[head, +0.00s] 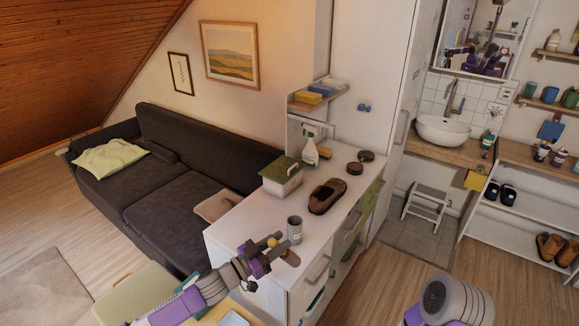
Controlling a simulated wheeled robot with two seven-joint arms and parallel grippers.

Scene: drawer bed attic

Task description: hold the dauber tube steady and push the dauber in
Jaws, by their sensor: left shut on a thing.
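The dauber tube (294,230) is a grey cylinder with a pale label, standing upright on the white cabinet top near its front-left corner. My left gripper (274,252) is just left of and in front of the tube, apart from it as far as I can tell. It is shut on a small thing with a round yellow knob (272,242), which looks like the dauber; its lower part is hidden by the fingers. My right gripper is not in view; only part of that arm shows at the bottom right.
A flat brown piece (291,258) lies by the gripper. Drawers (347,241) face right.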

